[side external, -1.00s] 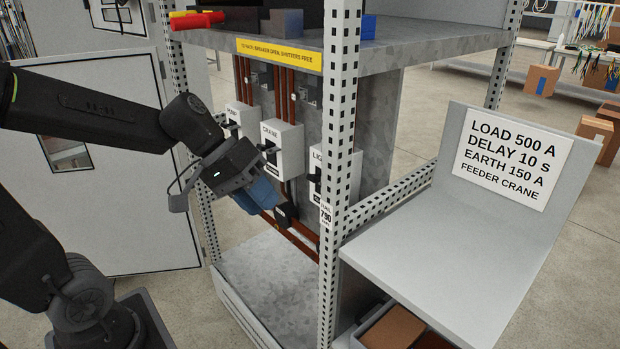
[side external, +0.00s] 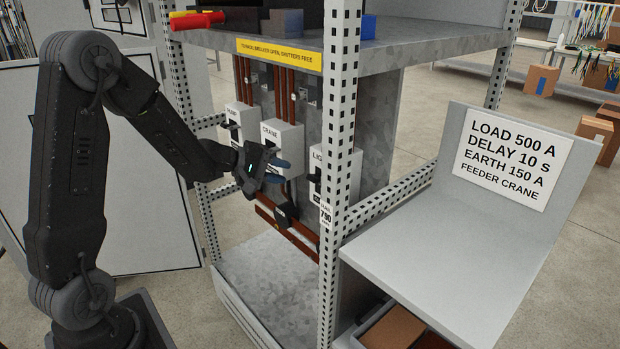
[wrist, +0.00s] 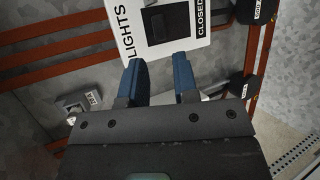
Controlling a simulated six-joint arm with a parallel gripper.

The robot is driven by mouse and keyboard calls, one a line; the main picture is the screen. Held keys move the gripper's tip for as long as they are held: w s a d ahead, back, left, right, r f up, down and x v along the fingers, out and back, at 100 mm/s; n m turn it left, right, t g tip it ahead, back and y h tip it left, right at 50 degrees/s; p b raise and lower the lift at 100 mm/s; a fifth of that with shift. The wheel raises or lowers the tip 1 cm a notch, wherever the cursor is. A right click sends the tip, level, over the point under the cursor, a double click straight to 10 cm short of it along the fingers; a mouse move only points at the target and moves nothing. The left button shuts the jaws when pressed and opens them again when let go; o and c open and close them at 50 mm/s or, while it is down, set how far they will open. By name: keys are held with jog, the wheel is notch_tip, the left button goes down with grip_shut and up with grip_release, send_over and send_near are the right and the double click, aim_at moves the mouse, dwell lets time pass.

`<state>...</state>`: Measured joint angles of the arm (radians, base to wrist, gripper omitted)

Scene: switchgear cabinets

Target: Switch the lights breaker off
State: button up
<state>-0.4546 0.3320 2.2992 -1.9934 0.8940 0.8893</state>
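The lights breaker is a white box marked LIGHTS (wrist: 128,34) at the top of the wrist view, with a black switch area (wrist: 168,22) and the word CLOSED beside it. In the side view the lights breaker (side external: 318,160) is partly hidden behind the front post. My gripper (wrist: 159,60) is open, its two blue fingers apart with nothing between them, and the fingertips appear at the box's near edge in the wrist view. Whether they touch it I cannot tell. In the side view my gripper (side external: 284,171) is in front of the lower crane breaker, left of the lights breaker.
The crane breaker (side external: 284,138) and pump breaker (side external: 240,118) stand to the left. The perforated front post (side external: 342,130) rises close to the lights breaker. Red-brown bars (wrist: 60,34) run behind. A grey shelf (side external: 430,265) with a sign stands at right.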

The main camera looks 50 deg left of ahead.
aim_at(309, 177)
jog(key=x, duration=0.8)
jog(key=shift+w+d, duration=0.1)
jog(key=shift+w, duration=0.05)
grip_shut()
